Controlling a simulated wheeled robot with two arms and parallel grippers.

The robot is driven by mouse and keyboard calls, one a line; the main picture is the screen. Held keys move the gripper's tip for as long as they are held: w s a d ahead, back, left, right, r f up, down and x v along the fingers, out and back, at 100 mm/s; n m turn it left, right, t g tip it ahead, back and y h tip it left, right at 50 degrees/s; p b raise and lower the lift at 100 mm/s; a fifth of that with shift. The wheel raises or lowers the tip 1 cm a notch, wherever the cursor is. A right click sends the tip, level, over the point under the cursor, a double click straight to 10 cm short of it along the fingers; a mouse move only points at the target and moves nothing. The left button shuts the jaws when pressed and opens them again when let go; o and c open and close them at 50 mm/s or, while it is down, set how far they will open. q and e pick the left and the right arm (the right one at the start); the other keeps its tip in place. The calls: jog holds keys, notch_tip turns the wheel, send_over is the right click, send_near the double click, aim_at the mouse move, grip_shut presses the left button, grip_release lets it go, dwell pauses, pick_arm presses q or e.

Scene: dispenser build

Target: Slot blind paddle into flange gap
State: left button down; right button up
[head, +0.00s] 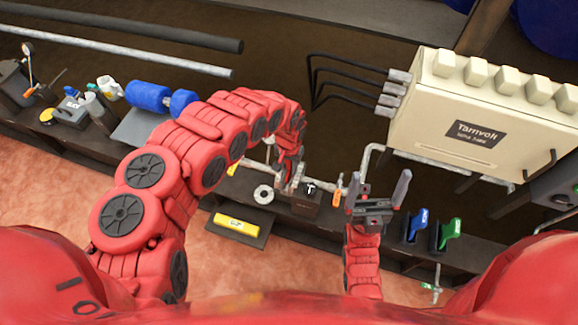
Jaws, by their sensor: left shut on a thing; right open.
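My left gripper (287,188) reaches down at the middle of the bench, beside a grey pipe run (324,187). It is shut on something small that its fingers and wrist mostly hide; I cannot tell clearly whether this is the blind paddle. The flange gap is too small to make out along the pipe. A pale ring-shaped disc (263,194) lies left of the gripper. An orange piece (337,198) sits at the pipe's right part. My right gripper (377,190) is open and empty, its two fingers pointing up, right of the orange piece.
A dark block with a white mark (306,203) stands by the pipe. A yellow item (236,225) lies in front. Blue (417,222) and green (449,232) handled items stand right. A cream cabinet (490,110) fills the upper right. A blue roller (150,97) lies left.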

pick_arm(q)
jog(key=shift+f+b, duration=0.6)
jog(key=shift+f, duration=0.35)
jog(key=shift+f, duration=0.15)
jog(key=shift+f+b, duration=0.4)
jog(key=shift+s+f, duration=0.1)
jog(key=shift+f, duration=0.05)
jog(key=shift+s, duration=0.1)
jog(key=c, duration=0.8)
grip_release()
jog(key=shift+s+f, duration=0.15)
jog(key=shift+o, duration=0.8)
jog(key=shift+r+p, duration=0.5)
jog(key=shift+r, duration=0.1)
jog(key=shift+w+r, duration=0.2)
jog(key=shift+r, duration=0.15)
jog(key=shift+w+r+p, duration=0.1)
jog(key=shift+r+p, duration=2.75)
jog(key=shift+r, duration=0.25)
